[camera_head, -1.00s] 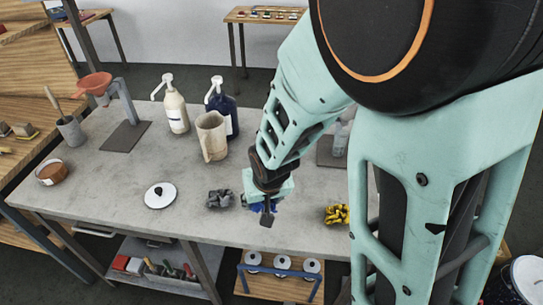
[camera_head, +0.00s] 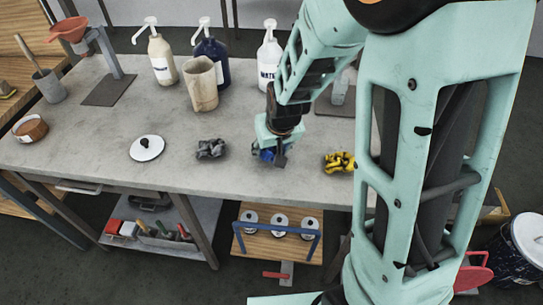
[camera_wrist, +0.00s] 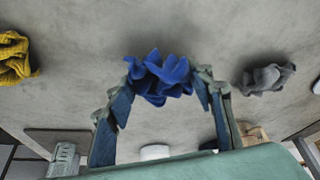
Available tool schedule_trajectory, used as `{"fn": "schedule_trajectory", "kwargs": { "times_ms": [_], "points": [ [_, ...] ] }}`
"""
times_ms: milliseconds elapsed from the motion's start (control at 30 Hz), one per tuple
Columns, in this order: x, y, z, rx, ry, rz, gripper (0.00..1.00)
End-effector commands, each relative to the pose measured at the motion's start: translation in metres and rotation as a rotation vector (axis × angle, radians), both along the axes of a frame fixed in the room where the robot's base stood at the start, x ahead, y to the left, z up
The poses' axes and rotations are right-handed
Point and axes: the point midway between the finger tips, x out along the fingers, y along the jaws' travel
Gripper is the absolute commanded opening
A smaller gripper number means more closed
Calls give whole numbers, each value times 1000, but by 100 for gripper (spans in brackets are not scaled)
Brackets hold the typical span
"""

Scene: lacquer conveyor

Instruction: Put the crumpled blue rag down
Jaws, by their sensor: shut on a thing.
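The crumpled blue rag (camera_wrist: 160,78) is between the fingertips of my gripper (camera_wrist: 163,85) in the wrist view. In the head view a bit of the blue rag (camera_head: 264,154) shows at my gripper (camera_head: 269,156), over the front part of the grey table (camera_head: 225,180); the gripper hides much of it. My gripper is shut on the rag. I cannot tell whether the rag touches the table top.
A crumpled grey rag (camera_head: 211,149) lies to the left and a yellow rag (camera_head: 339,162) to the right. A white lid (camera_head: 147,148) lies further left. A beige jug (camera_head: 201,85) and pump bottles (camera_head: 211,55) stand behind. Bare table separates the rags.

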Motion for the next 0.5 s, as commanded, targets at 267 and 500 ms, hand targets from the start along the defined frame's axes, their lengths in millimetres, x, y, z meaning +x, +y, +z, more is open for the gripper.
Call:
{"fn": "schedule_trajectory", "kwargs": {
  "times_ms": [267,500],
  "points": [
    [0,0,-14,0,-1,0,22],
    [0,0,-19,0,0,0,22]
  ]
}}
